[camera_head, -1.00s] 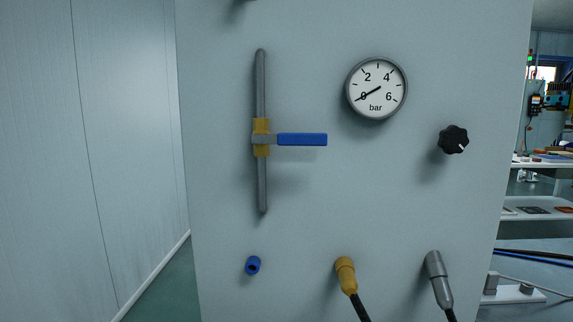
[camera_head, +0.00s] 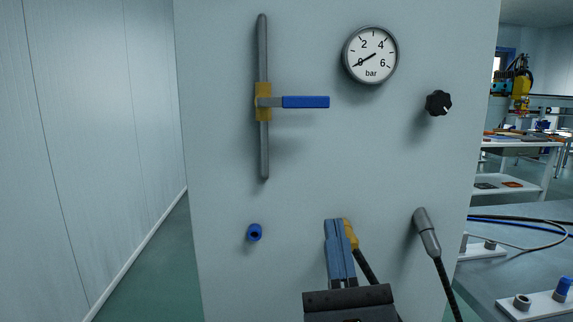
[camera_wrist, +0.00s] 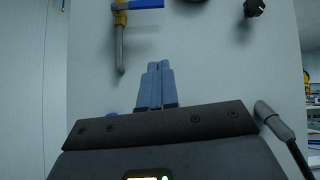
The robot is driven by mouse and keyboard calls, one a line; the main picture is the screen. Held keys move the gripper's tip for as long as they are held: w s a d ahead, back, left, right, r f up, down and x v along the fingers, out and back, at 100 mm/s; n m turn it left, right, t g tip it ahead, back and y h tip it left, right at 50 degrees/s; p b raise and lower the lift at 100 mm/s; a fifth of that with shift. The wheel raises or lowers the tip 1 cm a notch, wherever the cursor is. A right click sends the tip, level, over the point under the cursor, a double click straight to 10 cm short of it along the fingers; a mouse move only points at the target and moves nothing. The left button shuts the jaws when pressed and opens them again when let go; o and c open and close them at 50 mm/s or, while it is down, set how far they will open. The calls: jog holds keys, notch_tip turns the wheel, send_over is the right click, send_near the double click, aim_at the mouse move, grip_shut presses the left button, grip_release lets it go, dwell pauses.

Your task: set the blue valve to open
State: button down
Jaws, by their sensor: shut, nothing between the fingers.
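The blue valve handle (camera_head: 306,102) points sideways to the right from a brass valve body (camera_head: 264,112) on a vertical grey pipe (camera_head: 263,150). The handle lies across the pipe, at a right angle to it. It also shows at the top of the wrist view (camera_wrist: 146,4), partly cut off by the frame edge. My gripper (camera_head: 334,222) is below the valve and a little to its right, in front of the panel. Its blue fingers are together and hold nothing. In the wrist view the fingertips (camera_wrist: 158,64) are below the handle, apart from it.
A pressure gauge (camera_head: 371,54) reads about 0 bar. A black knob (camera_head: 438,103) is on the right. A blue socket (camera_head: 255,232) sits low left. A yellow connector (camera_head: 351,234) is partly hidden behind my gripper, and a grey connector with cable (camera_head: 426,232) hangs to its right.

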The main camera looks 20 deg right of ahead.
jog(key=w+r+m, duration=0.1)
jog(key=r+m, duration=0.1)
jog(key=p, duration=0.6)
send_near(294, 102)
jog(key=w+d, duration=0.4)
jog(key=r, duration=0.1)
jog(key=r+p, duration=0.2)
jog(key=shift+w+d, duration=0.2)
jog(key=shift+d, duration=0.1)
jog(key=shift+n+t, duration=0.3)
jog(key=shift+n, duration=0.1)
jog(key=shift+d+r+n+y, duration=0.15)
jog(key=shift+r+n+y, duration=0.05)
jog(key=shift+n+y, duration=0.65)
